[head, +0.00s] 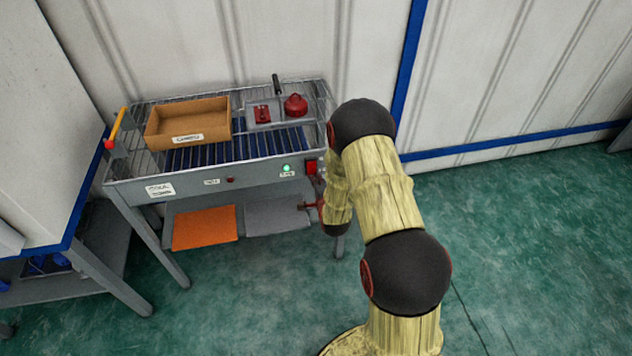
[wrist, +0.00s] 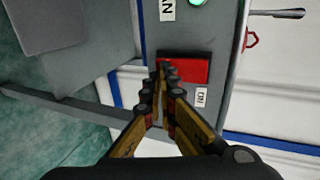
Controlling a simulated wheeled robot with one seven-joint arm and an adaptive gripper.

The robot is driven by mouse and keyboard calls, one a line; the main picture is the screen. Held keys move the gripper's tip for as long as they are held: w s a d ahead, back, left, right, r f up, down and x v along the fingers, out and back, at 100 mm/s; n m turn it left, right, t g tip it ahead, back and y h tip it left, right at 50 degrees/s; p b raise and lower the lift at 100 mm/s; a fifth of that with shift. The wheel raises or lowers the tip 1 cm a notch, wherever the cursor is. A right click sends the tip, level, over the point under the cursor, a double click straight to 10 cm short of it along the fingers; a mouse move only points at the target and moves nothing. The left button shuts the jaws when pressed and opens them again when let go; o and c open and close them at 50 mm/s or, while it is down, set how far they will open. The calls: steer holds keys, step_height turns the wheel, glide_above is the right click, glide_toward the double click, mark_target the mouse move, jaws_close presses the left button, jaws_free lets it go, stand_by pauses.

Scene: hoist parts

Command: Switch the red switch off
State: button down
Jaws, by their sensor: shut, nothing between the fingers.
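The red switch (head: 311,167) is on the right end of the grey bench's front panel, beside a lit green lamp (head: 286,168). In the wrist view the red switch (wrist: 190,68) has a bright red face and a darker red strip along one edge. My gripper (wrist: 164,68) is shut and empty, its fingertips in front of the switch and overlapping its left part. I cannot tell whether they touch it. The green lamp (wrist: 197,2) shows at the top edge of the wrist view. In the head view my arm partly hides the gripper.
The bench's wire-rack top (head: 135,160) holds a cardboard box (head: 188,122), a red pot (head: 295,105) and a yellow-handled tool (head: 117,125). An orange panel (head: 205,228) lies below. A white label (wrist: 201,97) sits beside the switch. Green floor is clear at right.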

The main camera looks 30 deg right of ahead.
steer(key=shift+f, duration=0.1)
steer(key=shift+w+d+f+b, duration=0.15)
steer(key=shift+w+f+b, duration=0.4)
steer(key=shift+b, duration=0.55)
steer(key=shift+s, duration=0.15)
steer(key=shift+r+p, duration=0.35)
steer(key=shift+r, duration=0.35)
steer(key=shift+s+f, duration=0.1)
